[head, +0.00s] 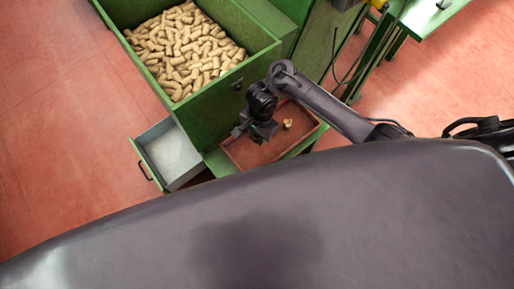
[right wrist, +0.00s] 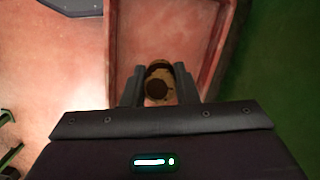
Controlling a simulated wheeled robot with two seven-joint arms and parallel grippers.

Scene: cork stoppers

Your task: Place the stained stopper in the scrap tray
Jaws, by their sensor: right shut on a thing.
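My right gripper (right wrist: 159,84) is shut on a stopper (right wrist: 158,72) in the right wrist view. The stopper has a tan top edge and a dark brown, stained-looking near end. In the head view my right gripper (head: 264,131) is over a shallow reddish-brown tray (head: 240,154). A small tan stopper (head: 287,124) shows just right of the gripper there; I cannot tell whether it is the held one. The tray's wall (right wrist: 214,50) also shows in the right wrist view. My left gripper is out of view. Nothing labels the scrap tray.
A green bin (head: 215,103) full of cork stoppers (head: 188,48) stands behind and left of the tray. A grey drawer (head: 172,157) with a black handle is pulled out below it. Green furniture (head: 428,14) stands at the upper right. The red floor at left is clear.

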